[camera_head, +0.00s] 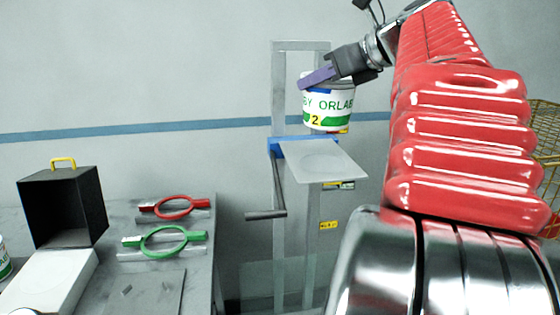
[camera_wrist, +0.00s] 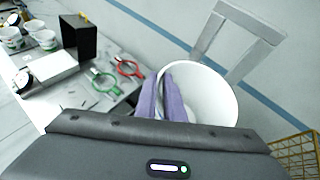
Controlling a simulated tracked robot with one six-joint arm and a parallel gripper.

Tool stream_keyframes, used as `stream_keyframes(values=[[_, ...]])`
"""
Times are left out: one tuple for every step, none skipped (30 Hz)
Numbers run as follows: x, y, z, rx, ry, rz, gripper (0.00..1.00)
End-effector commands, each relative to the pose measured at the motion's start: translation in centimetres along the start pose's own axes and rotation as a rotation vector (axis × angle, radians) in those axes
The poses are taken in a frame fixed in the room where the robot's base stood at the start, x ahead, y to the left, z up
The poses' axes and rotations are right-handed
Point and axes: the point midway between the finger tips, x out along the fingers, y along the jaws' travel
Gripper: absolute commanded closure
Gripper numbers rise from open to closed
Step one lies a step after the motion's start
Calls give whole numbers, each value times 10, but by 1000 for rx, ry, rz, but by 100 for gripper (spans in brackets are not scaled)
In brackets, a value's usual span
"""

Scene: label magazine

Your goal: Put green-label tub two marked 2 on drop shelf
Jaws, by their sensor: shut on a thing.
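The green-label tub two (camera_head: 328,108) is white with green lettering and a yellow patch marked 2. My gripper (camera_head: 318,78) is shut on its rim and holds it roughly upright above the drop shelf. In the wrist view the tub (camera_wrist: 222,92) is open at the top, and the purple fingers of my gripper (camera_wrist: 172,98) pinch its left wall. The plate looks empty. I cannot tell the exact gap between tub and plate.
A bench at left carries a black box (camera_head: 63,205) with a yellow handle, a red ring tool (camera_head: 174,207) and a green ring tool (camera_head: 163,241). Several other tubs (camera_wrist: 30,27) show in the wrist view. A crank handle (camera_head: 266,215) sticks out below the shelf. A yellow wire basket (camera_head: 545,140) is at right.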

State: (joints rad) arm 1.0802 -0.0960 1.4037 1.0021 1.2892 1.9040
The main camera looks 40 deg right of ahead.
Motion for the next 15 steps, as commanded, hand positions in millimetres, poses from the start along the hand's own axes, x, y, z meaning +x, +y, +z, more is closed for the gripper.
stream_keyframes(values=[[1,1,0,-2,0,3,100],[2,2,0,-2,-1,5,100],[3,3,0,-2,-1,6,100],[4,3,-2,-3,-1,7,100],[5,4,-3,-3,-1,8,100],[7,4,-6,-2,-1,9,100],[8,5,-9,-3,-1,10,100],[10,6,-12,-3,-1,10,100],[12,7,-18,-2,-1,11,100],[14,7,-21,-2,-1,11,100],[16,8,-26,-2,-1,11,100],[19,8,-31,-2,-1,11,100],[21,9,-35,-2,0,12,100],[23,9,-38,-3,-1,12,100],[25,10,-43,-2,0,11,100]])
